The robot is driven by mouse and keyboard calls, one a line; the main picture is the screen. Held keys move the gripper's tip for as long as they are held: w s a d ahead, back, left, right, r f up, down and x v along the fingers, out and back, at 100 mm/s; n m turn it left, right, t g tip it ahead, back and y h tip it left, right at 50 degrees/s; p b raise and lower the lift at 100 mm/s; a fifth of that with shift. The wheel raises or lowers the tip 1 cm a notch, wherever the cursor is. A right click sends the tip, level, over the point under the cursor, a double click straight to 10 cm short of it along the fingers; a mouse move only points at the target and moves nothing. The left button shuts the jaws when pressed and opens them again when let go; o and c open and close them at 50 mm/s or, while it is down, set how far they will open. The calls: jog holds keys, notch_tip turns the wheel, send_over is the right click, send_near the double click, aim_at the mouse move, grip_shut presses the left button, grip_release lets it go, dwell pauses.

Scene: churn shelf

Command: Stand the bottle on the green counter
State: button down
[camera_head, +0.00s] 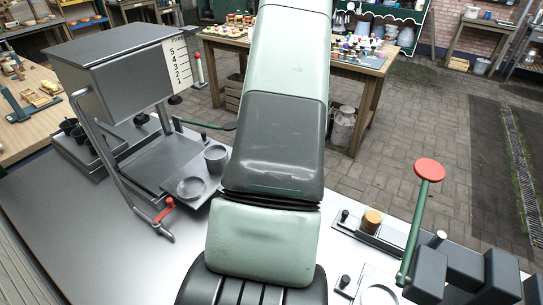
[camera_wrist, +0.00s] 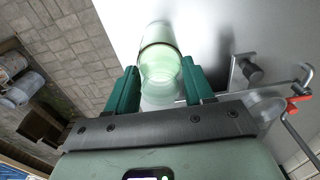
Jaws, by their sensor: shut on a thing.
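A pale green, see-through bottle (camera_wrist: 160,48) shows in the wrist view, between the two dark green fingers of my gripper (camera_wrist: 158,72). The fingers are shut on it from both sides. Its far end points away from the wrist, over a pale grey surface. I cannot tell whether the bottle touches that surface. In the head view my own arm hides the gripper and the bottle. No counter with a green top can be made out; the counter (camera_head: 60,225) in the head view looks grey.
A grey metal machine (camera_head: 125,75) with a number scale and a red-handled crank (camera_head: 166,210) stands at the left. A bowl (camera_head: 191,187) and a cup (camera_head: 215,158) sit on its tray. At the right are a red-topped green lever (camera_head: 428,170) and dark blocks (camera_head: 465,268).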

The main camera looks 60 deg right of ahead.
jog(key=shift+f, duration=0.15)
jog(key=shift+f, duration=0.2)
dwell(0.3)
jog(key=shift+c, duration=1.7)
grip_release()
jog(key=shift+c, duration=0.3)
jog(key=shift+c, duration=0.7)
